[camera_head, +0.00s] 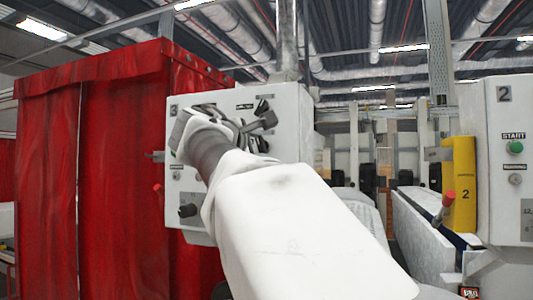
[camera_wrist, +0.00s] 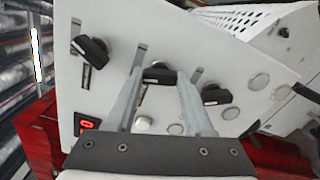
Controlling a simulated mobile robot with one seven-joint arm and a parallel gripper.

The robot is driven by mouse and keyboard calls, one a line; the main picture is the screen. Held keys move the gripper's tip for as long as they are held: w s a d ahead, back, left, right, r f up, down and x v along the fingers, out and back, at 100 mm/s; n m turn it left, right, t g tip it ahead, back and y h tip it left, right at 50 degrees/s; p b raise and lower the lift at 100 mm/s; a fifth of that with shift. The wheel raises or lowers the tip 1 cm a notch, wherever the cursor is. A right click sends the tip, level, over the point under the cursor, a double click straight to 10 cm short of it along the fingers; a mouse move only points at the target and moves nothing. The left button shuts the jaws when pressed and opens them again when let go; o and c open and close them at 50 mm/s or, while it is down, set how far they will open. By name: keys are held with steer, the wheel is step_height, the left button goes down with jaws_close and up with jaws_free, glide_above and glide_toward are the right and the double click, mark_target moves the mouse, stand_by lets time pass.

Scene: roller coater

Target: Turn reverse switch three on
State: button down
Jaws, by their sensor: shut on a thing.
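The white control panel (camera_head: 290,106) marked 3 faces me in the head view, with my arm in front of much of it. In the wrist view the panel (camera_wrist: 240,68) carries three black rotary knobs: a left knob (camera_wrist: 92,50), a middle knob (camera_wrist: 157,77) and a right knob (camera_wrist: 216,96). My gripper (camera_wrist: 160,75) has its two fingers on either side of the middle knob and is shut on it. In the head view my gripper (camera_head: 250,125) is at the upper part of the panel. The knob labels are too small to read, so I cannot tell which is the reverse switch.
A red digital display (camera_wrist: 87,124) sits below the left knob. A red curtain (camera_head: 120,150) stands left of the panel. A second panel (camera_head: 500,180) marked 2 and a yellow post (camera_head: 459,180) stand at the right.

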steer(key=shift+m+b, duration=2.35)
steer(key=shift+m, duration=2.25)
steer(key=shift+c, duration=1.4)
jaws_free()
steer(key=b+v, duration=0.5)
steer(key=v, duration=1.2)
steer(key=shift+s+b, duration=0.2)
steer(key=shift+b, duration=0.2)
